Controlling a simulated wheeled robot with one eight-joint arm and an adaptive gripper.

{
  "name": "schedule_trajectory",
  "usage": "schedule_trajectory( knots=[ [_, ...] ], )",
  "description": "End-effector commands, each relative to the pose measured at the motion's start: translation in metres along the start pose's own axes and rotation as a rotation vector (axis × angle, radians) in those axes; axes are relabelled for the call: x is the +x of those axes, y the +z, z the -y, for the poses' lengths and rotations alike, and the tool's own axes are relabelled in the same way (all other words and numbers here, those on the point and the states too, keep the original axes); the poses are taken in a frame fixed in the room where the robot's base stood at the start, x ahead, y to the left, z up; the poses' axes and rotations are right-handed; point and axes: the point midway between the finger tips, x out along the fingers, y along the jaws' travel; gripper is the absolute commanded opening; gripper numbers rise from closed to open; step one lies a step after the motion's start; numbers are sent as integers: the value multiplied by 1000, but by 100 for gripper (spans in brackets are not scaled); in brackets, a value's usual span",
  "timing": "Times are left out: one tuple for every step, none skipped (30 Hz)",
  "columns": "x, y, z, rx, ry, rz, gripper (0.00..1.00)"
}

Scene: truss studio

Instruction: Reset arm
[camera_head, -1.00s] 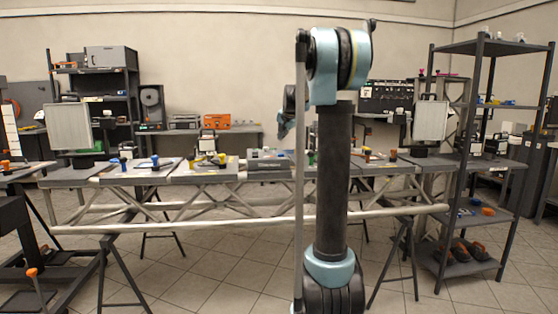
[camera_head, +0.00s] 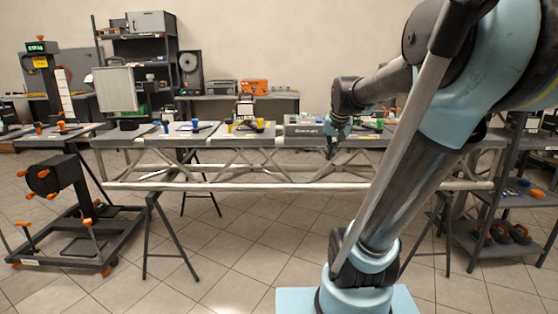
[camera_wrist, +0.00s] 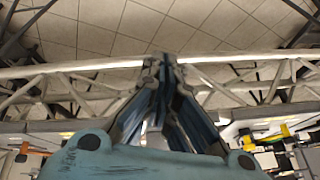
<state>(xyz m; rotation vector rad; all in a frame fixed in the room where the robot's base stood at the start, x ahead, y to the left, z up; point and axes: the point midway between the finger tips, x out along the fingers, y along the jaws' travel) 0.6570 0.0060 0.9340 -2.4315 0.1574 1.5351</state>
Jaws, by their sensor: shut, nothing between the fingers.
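My gripper (camera_head: 334,150) shows in the head view in front of the truss bench, near its grey case and pointing downward. In the wrist view my gripper (camera_wrist: 165,62) has its blue-grey fingers drawn together at the tips, with nothing between them. The truss (camera_wrist: 75,72) crosses behind the fingertips in that view. My teal and black arm fills the right side of the head view and hides part of the bench there.
The long truss bench (camera_head: 230,187) carries mats with small coloured tools and a grey case (camera_head: 303,120). A wheeled stand (camera_head: 75,215) with orange knobs is at left. Shelves (camera_head: 505,200) stand at right. The tiled floor (camera_head: 235,250) in front is clear.

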Motion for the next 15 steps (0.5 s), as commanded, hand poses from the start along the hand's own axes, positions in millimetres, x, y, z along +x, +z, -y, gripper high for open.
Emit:
schedule_trajectory(
  knots=[
    [2, 23, -6, -20, 7, 17, 0],
    [4, 36, -10, -35, 12, 28, 0],
    [6, 53, -15, -53, 18, 44, 0],
    [7, 66, -19, -68, 22, 55, 0],
    [9, 78, -23, -82, 27, 67, 0],
    [12, 95, -28, -100, 33, 81, 0],
    [14, 108, -32, -115, 37, 93, 0],
    [17, 120, -37, -128, 42, 105, 0],
    [20, 137, -42, -147, 47, 120, 0],
    [23, 149, -46, -160, 51, 132, 0],
    [26, 161, -50, -174, 54, 143, 0],
    [30, 177, -55, -192, 59, 159, 0],
    [32, 188, -59, -204, 62, 170, 0],
    [35, 199, -62, -217, 64, 180, 0],
    [39, 212, -67, -232, 68, 194, 0]
  ],
)
